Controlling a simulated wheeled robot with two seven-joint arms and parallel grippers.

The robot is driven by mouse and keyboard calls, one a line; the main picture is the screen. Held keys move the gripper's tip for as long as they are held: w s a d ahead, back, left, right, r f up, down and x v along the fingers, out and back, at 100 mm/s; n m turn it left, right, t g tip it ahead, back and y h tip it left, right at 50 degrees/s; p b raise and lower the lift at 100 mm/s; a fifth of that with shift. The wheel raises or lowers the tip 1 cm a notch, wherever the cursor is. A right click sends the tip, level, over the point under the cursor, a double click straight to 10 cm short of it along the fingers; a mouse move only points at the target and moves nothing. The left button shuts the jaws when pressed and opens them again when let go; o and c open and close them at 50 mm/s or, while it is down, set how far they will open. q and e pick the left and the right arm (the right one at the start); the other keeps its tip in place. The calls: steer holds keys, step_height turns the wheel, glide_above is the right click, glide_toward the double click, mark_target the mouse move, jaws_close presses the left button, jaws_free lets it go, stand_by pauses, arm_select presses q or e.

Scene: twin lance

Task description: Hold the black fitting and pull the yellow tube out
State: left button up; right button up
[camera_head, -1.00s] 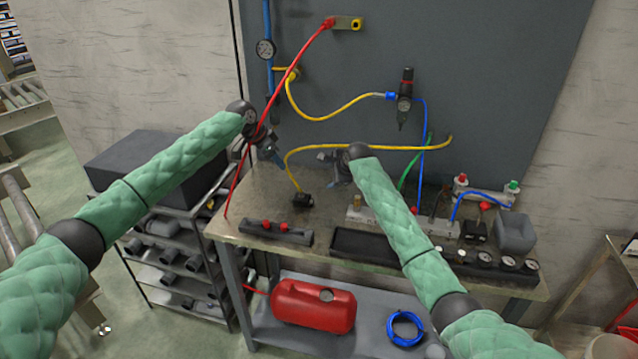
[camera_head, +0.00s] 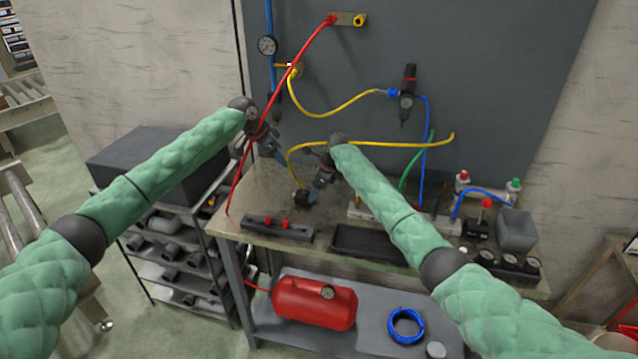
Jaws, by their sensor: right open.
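The black fitting (camera_head: 309,198) sits on the workbench top, partly covered by my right gripper. The yellow tube (camera_head: 390,145) rises from the fitting, bends over and runs right to a free-looking end in front of the grey panel. My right gripper (camera_head: 314,183) is open and points down at the fitting. Its fingers are close to the fitting and the tube's lower part; whether they touch is too small to tell. My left gripper (camera_head: 275,151) is above and left of the fitting, near the tube's bend, apart from the fitting. Its jaw opening is not clear.
A red hose (camera_head: 283,95) slants down past my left gripper. Another yellow hose (camera_head: 330,115) hangs on the grey panel (camera_head: 350,60) behind. A black rail with red knobs (camera_head: 277,229) and a black tray (camera_head: 365,243) lie along the front of the bench (camera_head: 235,225).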

steer(key=shift+x, duration=1.5)
